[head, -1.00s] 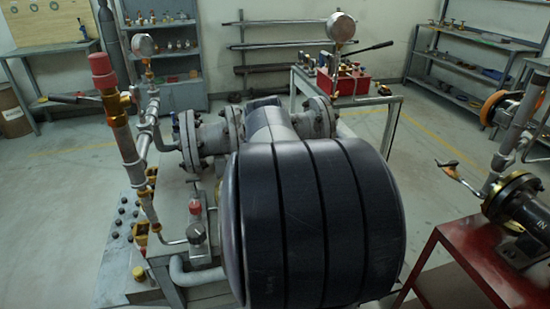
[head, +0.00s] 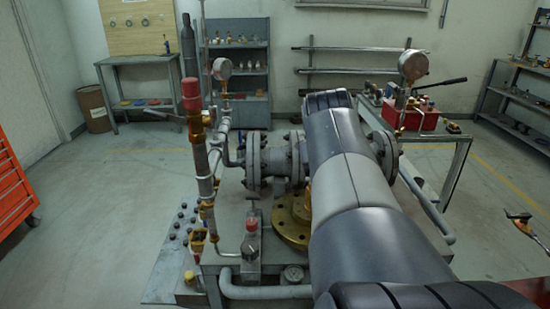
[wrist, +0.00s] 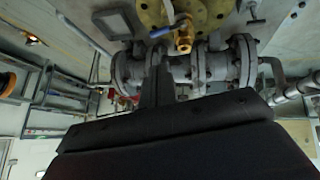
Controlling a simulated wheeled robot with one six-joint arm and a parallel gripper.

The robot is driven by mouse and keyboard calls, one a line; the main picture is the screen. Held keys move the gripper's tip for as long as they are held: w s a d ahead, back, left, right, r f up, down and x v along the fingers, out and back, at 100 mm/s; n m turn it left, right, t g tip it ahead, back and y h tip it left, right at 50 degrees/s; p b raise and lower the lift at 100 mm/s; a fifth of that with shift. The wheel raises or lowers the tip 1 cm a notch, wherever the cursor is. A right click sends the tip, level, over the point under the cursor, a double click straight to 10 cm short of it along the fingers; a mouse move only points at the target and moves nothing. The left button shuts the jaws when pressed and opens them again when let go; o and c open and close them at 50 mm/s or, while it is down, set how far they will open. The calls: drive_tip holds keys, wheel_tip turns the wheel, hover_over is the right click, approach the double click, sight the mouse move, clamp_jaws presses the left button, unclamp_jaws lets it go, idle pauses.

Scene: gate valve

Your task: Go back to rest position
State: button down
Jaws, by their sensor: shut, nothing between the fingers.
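My arm crosses the middle and right of the head view and hides part of the gate valve rig. The grey flanged valve body (head: 268,160) and pipe show to the left of my arm. A brass flange (head: 291,220) lies on the bench top beside the arm. My gripper (wrist: 158,70) shows in the wrist view as dark fingers together, with nothing between them. It is apart from the grey flanged pipe (wrist: 215,68) seen beyond it. My gripper is hidden in the head view.
A riser pipe with a red cap (head: 190,88) stands left of my arm. A pressure gauge (head: 413,66) and red pump box (head: 415,118) stand behind right. An orange cabinet (head: 12,180) is at the far left. Floor is clear on the left.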

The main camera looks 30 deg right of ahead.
idle(0.3)
drive_tip(key=shift+g, duration=0.3)
drive_tip(key=b+x, duration=0.1)
drive_tip(key=x, duration=0.5)
drive_tip(key=b+x, duration=0.1)
drive_tip(key=x, duration=0.5)
drive_tip(key=shift+w+a+f, duration=0.1)
drive_tip(key=shift+a+f, duration=0.05)
drive_tip(key=shift+a, duration=0.05)
drive_tip(key=shift+a+f+n+g+h+b, duration=0.3)
drive_tip(key=shift+a+f+n+g+b, duration=0.15)
drive_tip(key=shift+f+b, duration=0.25)
drive_tip(key=shift+f+n+g+h+b, duration=0.4)
drive_tip(key=shift+f+n+g+b, duration=0.15)
drive_tip(key=shift+f+b, duration=0.3)
drive_tip(key=shift+w+a+f+n+g+h+b, duration=0.1)
drive_tip(key=shift+f+n+g+h+b, duration=0.3)
drive_tip(key=shift+h+b, duration=0.45)
drive_tip(key=w+a+r+n+g+h+b, duration=0.1)
drive_tip(key=w+a+r+n+h+b, duration=0.1)
drive_tip(key=h+b, duration=0.4)
drive_tip(key=shift+w+a+r+h+b, duration=0.45)
drive_tip(key=shift+w+h, duration=0.4)
drive_tip(key=shift+w, duration=0.45)
